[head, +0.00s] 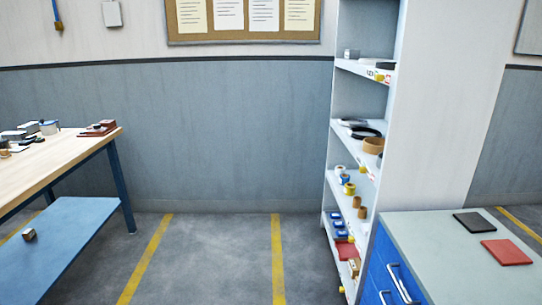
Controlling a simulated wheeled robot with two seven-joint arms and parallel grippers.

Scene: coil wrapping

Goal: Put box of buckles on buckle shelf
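A tall pale shelf unit (393,150) stands right of the middle in the head view, seen at an angle, with small goods on its several levels. The small labels on its edges are too small to read, so I cannot tell which level is the buckle shelf. A small brown box (29,234) lies on the blue lower shelf of the workbench at the left. I cannot tell whether it holds buckles. Small blue boxes (338,226) sit on a low level of the shelf unit. Neither of my grippers is in view.
A wooden-topped workbench (70,145) with small items stands at the left. A blue drawer cabinet (440,235) with a black and a red flat item is at the lower right, close to the shelf unit. The floor (210,260) between yellow lines is clear.

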